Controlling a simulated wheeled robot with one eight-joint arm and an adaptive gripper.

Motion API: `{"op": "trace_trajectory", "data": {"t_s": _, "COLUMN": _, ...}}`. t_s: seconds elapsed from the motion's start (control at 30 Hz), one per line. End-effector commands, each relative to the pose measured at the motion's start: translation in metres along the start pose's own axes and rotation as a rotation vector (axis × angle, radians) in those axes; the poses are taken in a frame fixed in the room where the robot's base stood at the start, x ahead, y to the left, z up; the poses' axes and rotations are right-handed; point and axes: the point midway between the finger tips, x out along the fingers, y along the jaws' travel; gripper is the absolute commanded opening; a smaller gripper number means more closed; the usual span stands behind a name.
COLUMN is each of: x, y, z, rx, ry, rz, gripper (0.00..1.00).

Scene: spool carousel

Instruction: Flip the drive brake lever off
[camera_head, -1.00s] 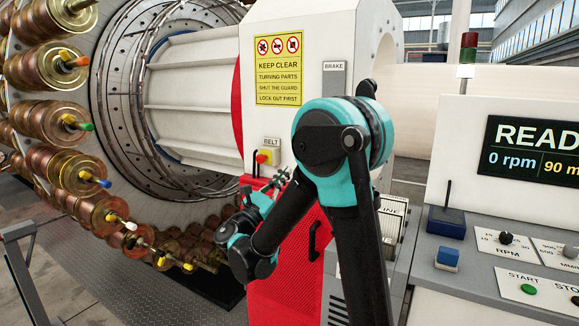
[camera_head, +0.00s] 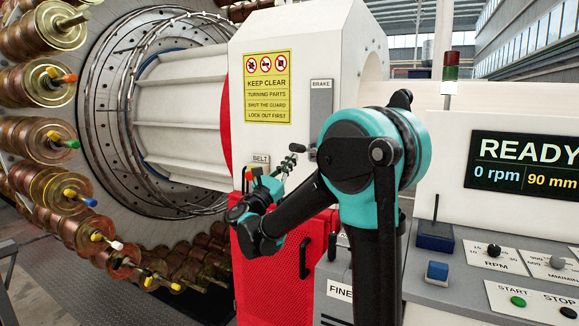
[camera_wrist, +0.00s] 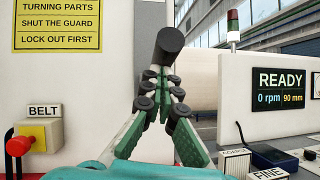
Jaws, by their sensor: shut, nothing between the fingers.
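The grey brake plate (camera_head: 320,108), labelled BRAKE, is on the white housing above the red guard. The brake lever's dark cylindrical knob (camera_head: 297,147) sticks out near the plate's lower end. The same knob (camera_wrist: 170,45) is large at the top middle of the wrist view. My gripper (camera_head: 287,163) is just below the knob in the head view. In the wrist view my gripper (camera_wrist: 162,78) is shut and empty, its tips just under the knob. I cannot tell whether they touch it. The lever's shaft is mostly hidden behind the gripper and arm.
The belt control (camera_wrist: 40,136) with a red knob is at the left. A yellow warning sign (camera_head: 267,86) is above it. The console (camera_head: 470,240) with its READY screen (camera_head: 525,163) stands at the right. Copper spools (camera_head: 45,85) fill the left side.

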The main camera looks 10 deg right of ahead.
Motion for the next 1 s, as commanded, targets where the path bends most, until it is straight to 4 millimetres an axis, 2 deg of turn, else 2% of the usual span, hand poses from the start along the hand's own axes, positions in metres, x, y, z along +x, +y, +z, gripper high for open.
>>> {"op": "trace_trajectory", "data": {"t_s": 0.33, "x": 0.001, "y": 0.000, "z": 0.002, "rx": -0.001, "ry": 0.012, "rz": -0.002, "gripper": 0.00}}
{"op": "trace_trajectory", "data": {"t_s": 0.53, "x": 0.007, "y": 0.002, "z": 0.013, "rx": -0.009, "ry": 0.073, "rz": -0.010, "gripper": 0.00}}
{"op": "trace_trajectory", "data": {"t_s": 0.77, "x": 0.025, "y": 0.008, "z": 0.035, "rx": -0.029, "ry": 0.214, "rz": -0.030, "gripper": 0.00}}
{"op": "trace_trajectory", "data": {"t_s": 1.0, "x": 0.053, "y": 0.015, "z": 0.058, "rx": -0.056, "ry": 0.401, "rz": -0.057, "gripper": 0.00}}
